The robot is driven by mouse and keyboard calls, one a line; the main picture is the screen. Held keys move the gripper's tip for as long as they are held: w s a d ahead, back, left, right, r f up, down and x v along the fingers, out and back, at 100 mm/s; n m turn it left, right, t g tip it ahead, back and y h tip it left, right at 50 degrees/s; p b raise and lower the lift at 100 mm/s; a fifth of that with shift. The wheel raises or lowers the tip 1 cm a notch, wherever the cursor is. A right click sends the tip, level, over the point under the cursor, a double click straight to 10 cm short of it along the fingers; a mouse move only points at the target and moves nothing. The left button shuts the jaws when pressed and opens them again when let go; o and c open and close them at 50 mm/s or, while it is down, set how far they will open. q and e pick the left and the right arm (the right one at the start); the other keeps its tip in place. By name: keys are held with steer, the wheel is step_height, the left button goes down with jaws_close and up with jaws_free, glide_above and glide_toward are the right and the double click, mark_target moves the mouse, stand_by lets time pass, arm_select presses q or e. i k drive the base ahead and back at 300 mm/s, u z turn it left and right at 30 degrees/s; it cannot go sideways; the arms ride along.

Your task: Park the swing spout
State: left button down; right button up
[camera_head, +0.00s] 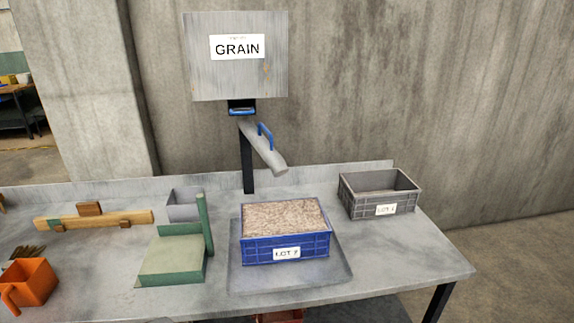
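The swing spout (263,148) is a grey tube with a blue handle (266,136). It hangs under the grey hopper marked GRAIN (236,80) and slopes down to the right. Its open end is above and behind the blue crate (286,250), which bears a LOT label ending in a character I read as 7 or Y. The crate is filled with grain (284,216) almost to the rim. A blue part (242,111) sits at the hopper's outlet. Neither of my grippers is in view.
The blue crate stands on a grey tray (240,283). An empty grey crate (352,202) with a LOT label stands at the back right. A green scale-like stand (170,262), a small grey bin (182,207), a wooden beam (85,219) and an orange scoop (34,284) lie left.

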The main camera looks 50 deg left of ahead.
mark_target(277, 164)
steer(key=u, duration=0.35)
steer(key=i, duration=0.85)
steer(key=u, duration=0.35)
